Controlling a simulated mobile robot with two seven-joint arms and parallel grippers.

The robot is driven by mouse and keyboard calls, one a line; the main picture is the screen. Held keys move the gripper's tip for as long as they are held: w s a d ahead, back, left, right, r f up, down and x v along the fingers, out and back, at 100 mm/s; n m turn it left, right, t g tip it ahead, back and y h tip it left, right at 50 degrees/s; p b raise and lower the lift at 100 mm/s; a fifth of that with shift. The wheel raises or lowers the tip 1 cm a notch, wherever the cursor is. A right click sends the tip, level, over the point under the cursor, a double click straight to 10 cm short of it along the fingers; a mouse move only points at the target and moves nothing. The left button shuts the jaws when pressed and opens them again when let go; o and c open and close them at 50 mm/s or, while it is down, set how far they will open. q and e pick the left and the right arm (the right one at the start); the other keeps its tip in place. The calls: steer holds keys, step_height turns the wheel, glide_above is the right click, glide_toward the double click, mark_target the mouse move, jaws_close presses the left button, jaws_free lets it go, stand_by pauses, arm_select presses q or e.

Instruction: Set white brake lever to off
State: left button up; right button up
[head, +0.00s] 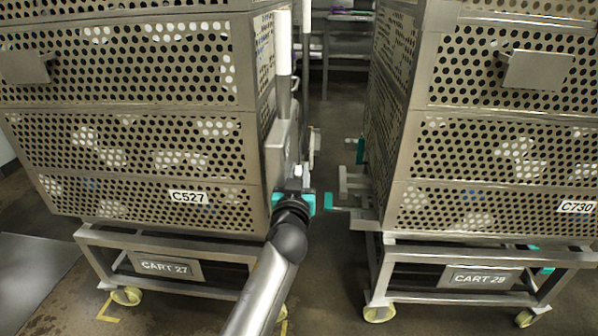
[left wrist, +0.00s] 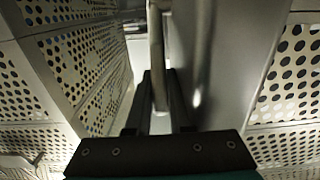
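A white-gripped lever (head: 284,45) stands upright on a steel plate at the right side of cart 27, and a second, thinner white upright (head: 306,18) stands just right of it. I cannot tell which is the brake lever. My left gripper (head: 298,180) is low beside that plate, well below the white grip. In the left wrist view a pale rod (left wrist: 157,50) runs between the two dark fingers (left wrist: 158,90), close to both. Whether they press on it is unclear. My right gripper is not in view.
Perforated cart 27 (head: 165,267) stands left and cart 29 (head: 480,278) right, with a narrow floor gap between. Teal-tipped fittings (head: 360,150) and a steel bracket (head: 355,185) stick out from the right cart into the gap. Shelving (head: 345,45) stands behind.

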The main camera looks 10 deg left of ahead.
arm_select(q)
jaws_close()
stand_by(0.9)
